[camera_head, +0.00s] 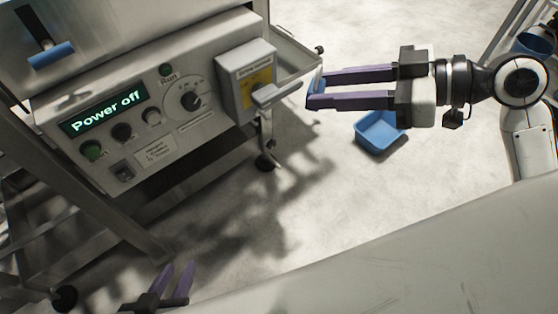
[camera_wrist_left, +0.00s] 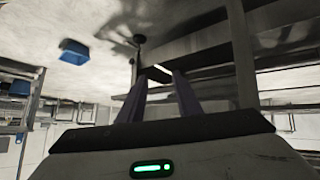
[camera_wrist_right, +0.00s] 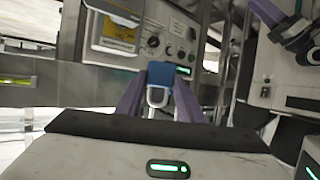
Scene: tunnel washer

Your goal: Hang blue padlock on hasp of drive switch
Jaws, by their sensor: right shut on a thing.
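The blue padlock (camera_wrist_right: 160,74) is between the fingers of my right gripper (camera_wrist_right: 155,95), its grey shackle toward the palm in the right wrist view. In the head view my right gripper (camera_head: 312,90) is shut on the padlock (camera_head: 317,80), mostly hidden by the fingers. The drive switch (camera_head: 234,88) is a grey box with a yellow label and a grey lever, left of the right fingertips and apart from them. It also shows in the right wrist view (camera_wrist_right: 112,30). Its hasp is too unclear to make out. My left gripper (camera_head: 177,282) is open and empty at the bottom.
The control panel (camera_head: 165,160) has a "Power off" display, knobs and buttons. A metal bracket or rail (camera_head: 298,52) extends beside the switch, close to the right fingers. A blue bin (camera_head: 378,135) stands on the floor. A pale surface (camera_head: 420,260) fills the lower right.

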